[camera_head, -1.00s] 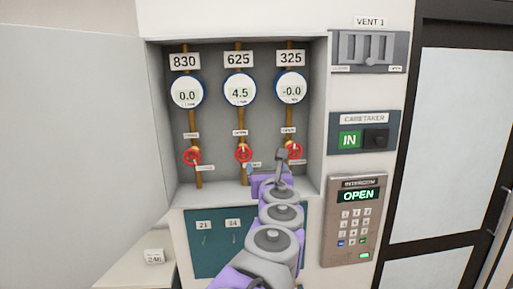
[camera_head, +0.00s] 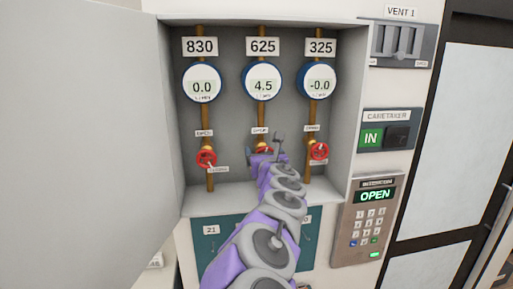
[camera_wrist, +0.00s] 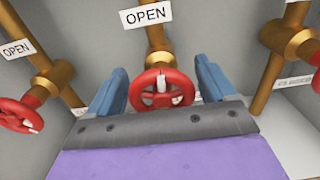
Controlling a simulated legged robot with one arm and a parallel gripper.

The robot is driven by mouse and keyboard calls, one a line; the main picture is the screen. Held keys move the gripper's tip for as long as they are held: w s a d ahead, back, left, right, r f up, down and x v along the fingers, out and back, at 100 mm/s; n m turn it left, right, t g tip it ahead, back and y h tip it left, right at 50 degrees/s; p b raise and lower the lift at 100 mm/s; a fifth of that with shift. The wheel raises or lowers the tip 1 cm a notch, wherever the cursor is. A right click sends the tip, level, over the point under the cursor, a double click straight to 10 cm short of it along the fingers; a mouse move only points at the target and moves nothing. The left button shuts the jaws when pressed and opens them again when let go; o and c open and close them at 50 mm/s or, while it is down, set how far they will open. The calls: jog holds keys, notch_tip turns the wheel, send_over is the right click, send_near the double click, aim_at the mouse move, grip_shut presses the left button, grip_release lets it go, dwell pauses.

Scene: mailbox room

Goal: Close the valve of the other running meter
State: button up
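Three round meters hang on brass pipes in an open cabinet. Meter 830 (camera_head: 202,86) reads 0.0, meter 625 (camera_head: 262,81) reads 4.5, and meter 325 (camera_head: 317,81) reads -0.0. Each pipe has a red handwheel valve below its meter: one under 830 (camera_head: 206,157) and one under 325 (camera_head: 319,151). The red valve under 625 (camera_wrist: 162,87) is mostly hidden by my arm in the head view. In the wrist view my gripper (camera_wrist: 161,88) is open, its blue fingers on either side of that valve. I cannot tell whether they touch it.
The cabinet door (camera_head: 85,140) stands open at the left. The cabinet's bottom ledge (camera_head: 205,203) lies below the valves. A teal key panel (camera_head: 208,248), an intercom (camera_head: 366,220) reading OPEN, and a caretaker switch (camera_head: 388,137) surround the cabinet.

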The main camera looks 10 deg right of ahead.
jog(key=shift+w+a, duration=0.55)
jog(key=shift+a, duration=0.1)
jog(key=d, duration=0.1)
jog(key=s+d, duration=0.1)
jog(key=shift+d+r, duration=0.25)
jog(key=shift+d, duration=0.1)
jog(key=shift+w, duration=0.1)
jog(key=shift+c, duration=0.9)
jog(key=shift+a, duration=0.8)
jog(key=c, duration=0.4)
jog(key=shift+a, duration=0.1)
jog(key=shift+c, duration=1)
jog(key=shift+d, duration=0.3)
jog(key=shift+c, duration=0.9)
